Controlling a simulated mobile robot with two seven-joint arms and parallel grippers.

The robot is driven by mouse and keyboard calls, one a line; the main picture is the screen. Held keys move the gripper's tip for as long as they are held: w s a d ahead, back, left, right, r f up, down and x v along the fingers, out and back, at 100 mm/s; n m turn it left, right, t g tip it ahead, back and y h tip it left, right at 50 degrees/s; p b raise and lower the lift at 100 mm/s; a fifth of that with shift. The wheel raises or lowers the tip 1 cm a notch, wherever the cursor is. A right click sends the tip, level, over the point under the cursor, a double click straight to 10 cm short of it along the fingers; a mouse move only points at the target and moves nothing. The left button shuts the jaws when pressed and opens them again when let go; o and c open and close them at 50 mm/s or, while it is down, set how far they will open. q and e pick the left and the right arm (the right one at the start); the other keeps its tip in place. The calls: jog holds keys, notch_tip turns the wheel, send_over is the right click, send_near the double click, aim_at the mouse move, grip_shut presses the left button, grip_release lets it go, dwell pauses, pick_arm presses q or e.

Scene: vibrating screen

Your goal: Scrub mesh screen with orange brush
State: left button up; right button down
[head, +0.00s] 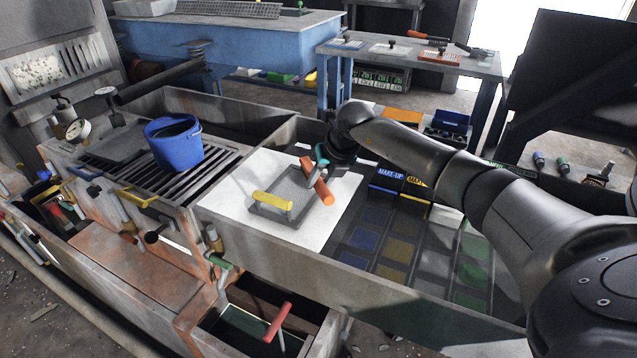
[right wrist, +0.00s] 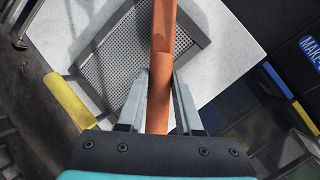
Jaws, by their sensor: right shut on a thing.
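The orange brush (head: 318,182) is held by my right gripper (head: 320,160). In the right wrist view the fingers (right wrist: 159,100) are shut on its orange handle (right wrist: 162,45), one on each side. The mesh screen (head: 272,219) is a grey framed rectangle with a yellow handle (head: 271,201), lying on a white board (head: 232,225). Its perforated mesh (right wrist: 118,45) shows in the right wrist view. The brush is over the screen's right part; the handle hides part of it, and I cannot tell whether the brush touches it. My left gripper is not in view.
A blue bucket (head: 175,145) stands on the slatted grate left of the board. Right of the board are coloured compartments and a blue "MAKE-UP" bin (head: 385,190). A red handle (head: 277,322) sticks up in front. A side table (head: 440,62) with tools stands behind.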

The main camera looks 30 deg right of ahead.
notch_tip(320, 180, up, 5)
jog(key=p, duration=0.4)
jog(key=shift+r+p, duration=0.1)
jog(key=shift+p, duration=0.2)
